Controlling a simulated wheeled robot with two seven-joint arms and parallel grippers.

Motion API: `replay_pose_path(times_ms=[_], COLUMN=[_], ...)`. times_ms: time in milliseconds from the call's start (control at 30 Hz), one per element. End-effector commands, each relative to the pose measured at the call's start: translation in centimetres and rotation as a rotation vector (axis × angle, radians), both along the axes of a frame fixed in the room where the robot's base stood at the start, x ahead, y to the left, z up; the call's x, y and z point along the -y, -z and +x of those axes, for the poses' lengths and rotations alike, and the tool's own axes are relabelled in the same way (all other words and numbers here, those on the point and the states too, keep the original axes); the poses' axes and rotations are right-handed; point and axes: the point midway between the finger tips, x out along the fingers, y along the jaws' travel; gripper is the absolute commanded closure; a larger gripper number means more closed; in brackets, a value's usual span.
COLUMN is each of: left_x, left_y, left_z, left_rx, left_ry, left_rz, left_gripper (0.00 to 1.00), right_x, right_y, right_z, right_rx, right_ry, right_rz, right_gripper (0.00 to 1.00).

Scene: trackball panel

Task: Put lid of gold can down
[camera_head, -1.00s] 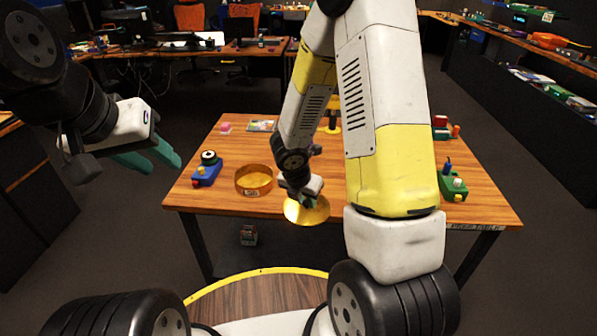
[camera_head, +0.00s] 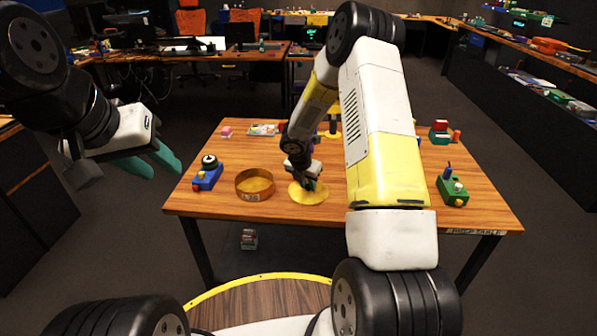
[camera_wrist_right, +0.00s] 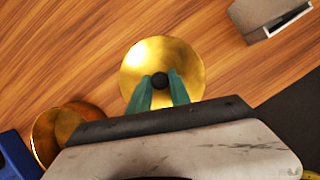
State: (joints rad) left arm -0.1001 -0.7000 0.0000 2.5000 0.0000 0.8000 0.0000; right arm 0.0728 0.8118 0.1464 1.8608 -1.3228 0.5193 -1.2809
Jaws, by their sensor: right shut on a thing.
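The gold lid (camera_head: 306,197) is a round, shiny disc with a dark knob at its centre. It lies flat at or just above the wooden table, right of the can; a small gap cannot be ruled out. My right gripper (camera_head: 309,184) is shut on the knob, and both teal fingers show around it in the right wrist view (camera_wrist_right: 160,84). The open gold can (camera_head: 254,194) stands on the table left of the lid and shows partly in the right wrist view (camera_wrist_right: 47,135). My left gripper (camera_head: 158,158) hangs empty left of the table, its teal fingers apart.
A blue trackball panel (camera_head: 207,178) stands left of the can. A green panel with a joystick (camera_head: 453,190) stands at the table's right edge. Small items, including a pink block (camera_head: 226,131), lie along the back. Bare wood (camera_head: 215,205) shows at the front left.

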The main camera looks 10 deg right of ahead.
Motion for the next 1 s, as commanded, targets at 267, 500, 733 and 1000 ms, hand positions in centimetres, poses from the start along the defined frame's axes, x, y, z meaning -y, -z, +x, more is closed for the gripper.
replay_pose_path(times_ms=[267,500,733,1000], left_x=[0.0,0.0,0.0,0.0], left_y=[0.0,0.0,0.0,0.0], left_z=[0.0,0.0,0.0,0.0], left_rx=[0.000,0.000,0.000,0.000], left_ry=[0.000,0.000,0.000,0.000], left_rz=[0.000,0.000,0.000,0.000], left_gripper=[0.64,0.64,0.64,0.64], right_x=[0.0,0.0,0.0,-0.4], right_y=[0.4,0.6,0.6,-1.2], right_z=[0.0,0.0,0.0,-0.4], right_rx=[0.001,0.001,0.001,0.004], right_ry=[0.001,0.001,0.001,0.000], right_rz=[0.000,0.000,0.000,0.001], right_gripper=[1.00,0.54,0.54,0.54])
